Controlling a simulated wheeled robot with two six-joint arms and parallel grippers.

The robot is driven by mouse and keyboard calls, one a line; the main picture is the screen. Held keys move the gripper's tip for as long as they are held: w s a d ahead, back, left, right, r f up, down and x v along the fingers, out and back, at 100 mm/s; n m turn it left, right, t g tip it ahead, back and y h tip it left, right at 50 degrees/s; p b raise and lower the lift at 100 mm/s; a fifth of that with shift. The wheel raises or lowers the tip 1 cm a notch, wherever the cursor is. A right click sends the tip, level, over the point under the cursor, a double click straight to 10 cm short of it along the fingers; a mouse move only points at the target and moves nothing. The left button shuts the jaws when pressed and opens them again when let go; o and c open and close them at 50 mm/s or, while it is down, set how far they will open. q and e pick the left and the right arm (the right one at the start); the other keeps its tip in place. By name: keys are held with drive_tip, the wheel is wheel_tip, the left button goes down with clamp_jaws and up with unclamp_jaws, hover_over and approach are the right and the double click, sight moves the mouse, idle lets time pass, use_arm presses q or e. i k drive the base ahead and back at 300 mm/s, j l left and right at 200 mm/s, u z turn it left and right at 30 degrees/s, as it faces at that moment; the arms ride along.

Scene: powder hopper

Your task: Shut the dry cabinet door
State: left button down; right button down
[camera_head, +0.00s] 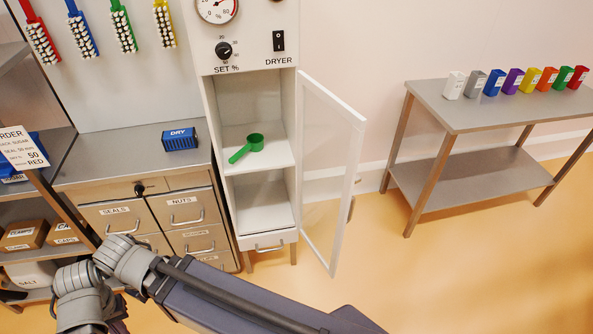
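The dry cabinet (207,110) is a tall white unit with a dial, a knob and a dryer switch on top and two open compartments below. Its door (346,190), a white frame with a clear panel, stands open, swung out on the right side of the cabinet. A small handle shows at the door's free edge. A green scoop (247,147) lies on the upper shelf inside. One of my arms crosses the bottom of the view, in front of the drawers and below the cabinet. Neither gripper's fingers can be seen.
A steel table (430,92) with several coloured cups stands to the right, apart from the door. A drawer counter (90,160) with a blue DRY box (180,138) adjoins the cabinet's left. Shelving stands far left. The floor right of the door is clear.

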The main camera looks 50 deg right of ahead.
sight(346, 212)
drive_tip(key=k+l, duration=0.15)
drive_tip(key=l, duration=0.2)
drive_tip(key=k+l, duration=0.15)
drive_tip(key=l, duration=0.2)
drive_tip(key=k+l+z, duration=0.1)
drive_tip(key=k+l, duration=0.2)
drive_tip(key=l, duration=0.35)
drive_tip(key=k+l, duration=0.15)
drive_tip(key=l, duration=0.2)
drive_tip(key=k+l, duration=0.15)
drive_tip(key=l, duration=0.2)
drive_tip(key=k+l+z, duration=0.1)
drive_tip(key=l, duration=0.25)
drive_tip(key=k+l, duration=0.2)
drive_tip(key=l, duration=0.2)
